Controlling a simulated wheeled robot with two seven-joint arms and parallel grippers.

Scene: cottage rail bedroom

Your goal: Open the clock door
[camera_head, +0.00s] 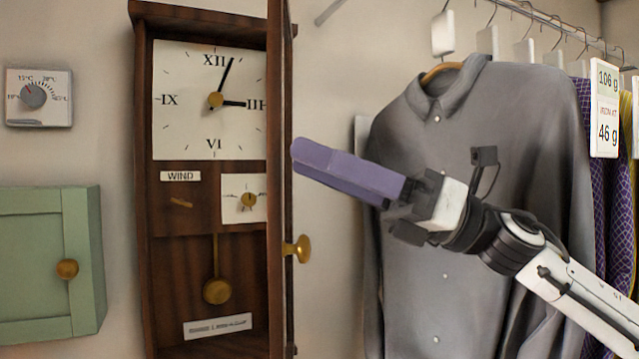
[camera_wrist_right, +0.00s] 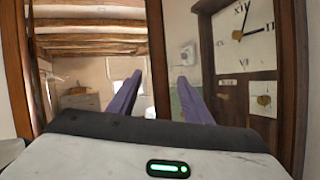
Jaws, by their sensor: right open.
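The tall brown wooden clock (camera_head: 145,200) hangs on the wall, with its dial, small dial, WIND label and pendulum uncovered. Its door (camera_head: 276,180) stands swung out from the case, seen almost edge-on. The door's brass knob (camera_head: 299,248) is on its right side in the head view. My right gripper (camera_head: 297,155) has purple fingers pointing left, with the tips close to the door's edge above the knob. Contact cannot be told. My left gripper is not in view.
A green cabinet (camera_head: 30,265) and a thermostat (camera_head: 39,96) are on the wall left of the clock. A grey shirt (camera_head: 470,130) hangs from a rail (camera_head: 560,22) close behind my right arm. Patterned clothes with tags hang farther right.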

